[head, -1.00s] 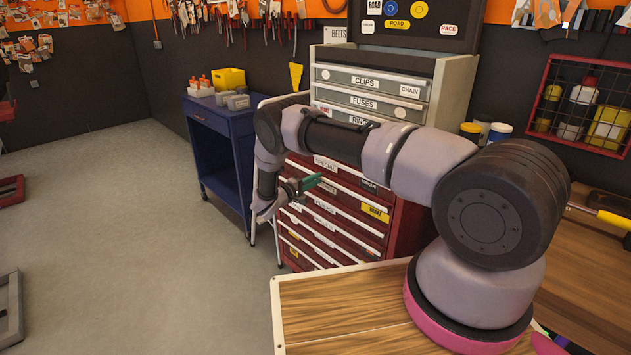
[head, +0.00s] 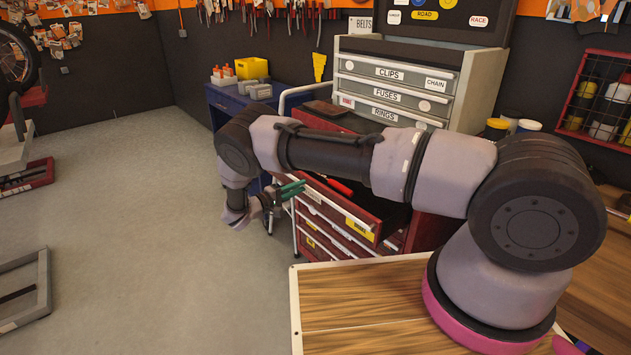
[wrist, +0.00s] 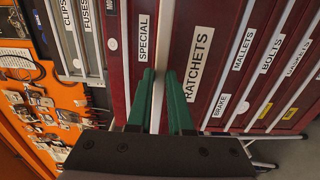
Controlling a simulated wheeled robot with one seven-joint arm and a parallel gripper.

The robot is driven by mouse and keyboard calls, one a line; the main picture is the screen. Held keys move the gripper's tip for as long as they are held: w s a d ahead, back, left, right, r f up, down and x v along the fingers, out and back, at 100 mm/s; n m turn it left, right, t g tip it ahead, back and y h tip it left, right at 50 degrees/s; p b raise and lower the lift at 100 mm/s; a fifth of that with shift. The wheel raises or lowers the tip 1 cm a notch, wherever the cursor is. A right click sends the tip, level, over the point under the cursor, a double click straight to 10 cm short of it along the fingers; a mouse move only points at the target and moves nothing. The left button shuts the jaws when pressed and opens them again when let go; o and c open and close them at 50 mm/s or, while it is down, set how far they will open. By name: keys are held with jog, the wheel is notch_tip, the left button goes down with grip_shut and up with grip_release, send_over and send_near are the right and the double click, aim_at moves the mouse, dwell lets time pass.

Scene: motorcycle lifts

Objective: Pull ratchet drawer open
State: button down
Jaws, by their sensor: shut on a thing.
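The ratchet drawer (head: 335,211) is a red drawer in the tool cabinet, and it stands out from the cabinet front. Red items show inside it, and my arm hides part of its top. In the wrist view its front bears the label RATCHETS (wrist: 197,60), with a pale handle strip (wrist: 168,40) along its edge. My gripper (head: 293,190) has green fingers and is at the drawer's front edge. In the wrist view the fingers (wrist: 162,80) lie on either side of the handle strip, shut on it.
Grey drawers labelled CLIPS, FUSES and RINGS (head: 385,93) sit above the red ones. A blue cart (head: 228,105) with a yellow bin (head: 251,68) stands behind on the left. A wooden worktop (head: 350,300) is in front. The floor on the left is largely clear.

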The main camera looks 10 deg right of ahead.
jog(key=v, duration=0.9)
jog(key=shift+s+a, duration=0.15)
jog(key=shift+a, duration=0.05)
jog(key=c, duration=0.8)
grip_release()
jog(key=v, duration=1)
jog(key=shift+s+a, duration=0.25)
jog(key=shift+a, duration=0.1)
